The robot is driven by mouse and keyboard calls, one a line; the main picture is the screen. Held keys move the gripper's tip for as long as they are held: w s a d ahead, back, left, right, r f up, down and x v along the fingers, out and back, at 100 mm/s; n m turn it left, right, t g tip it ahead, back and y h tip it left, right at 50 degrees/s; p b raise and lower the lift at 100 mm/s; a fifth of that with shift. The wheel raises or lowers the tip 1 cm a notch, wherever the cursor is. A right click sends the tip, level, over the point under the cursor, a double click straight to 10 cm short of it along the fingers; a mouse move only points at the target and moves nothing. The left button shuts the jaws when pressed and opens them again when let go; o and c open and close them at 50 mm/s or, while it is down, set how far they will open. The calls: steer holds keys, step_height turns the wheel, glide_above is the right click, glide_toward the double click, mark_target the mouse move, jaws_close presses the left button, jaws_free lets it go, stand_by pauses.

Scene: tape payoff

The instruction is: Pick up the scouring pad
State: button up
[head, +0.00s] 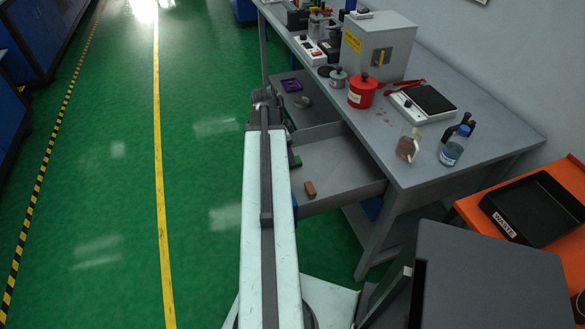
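An open grey drawer (340,167) sticks out from under the workbench. A small brown block (310,189) lies in it near its front left corner. A small dark green piece (296,161) shows at the drawer's left side, partly hidden by my arm. I cannot tell for sure which of these is the scouring pad. My gripper (263,95) is at the far end of my outstretched arm, beyond the drawer's left side and apart from both pieces. Its fingers are too small and dark to show whether they are open.
The grey workbench (480,112) carries a red pot (362,92), a scale (424,102), bottles and a grey cabinet (378,48). A purple item (291,85) lies beneath the bench top. A black waste tray (536,208) is at right. Green floor (110,200) at left is clear.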

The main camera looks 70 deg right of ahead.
steer(key=b+x, duration=0.5)
steer(key=shift+d+f, duration=0.2)
steer(key=shift+d, duration=0.05)
steer(key=shift+r, duration=0.2)
jaws_close()
step_height(320, 180, up, 10)
steer(key=p, duration=1)
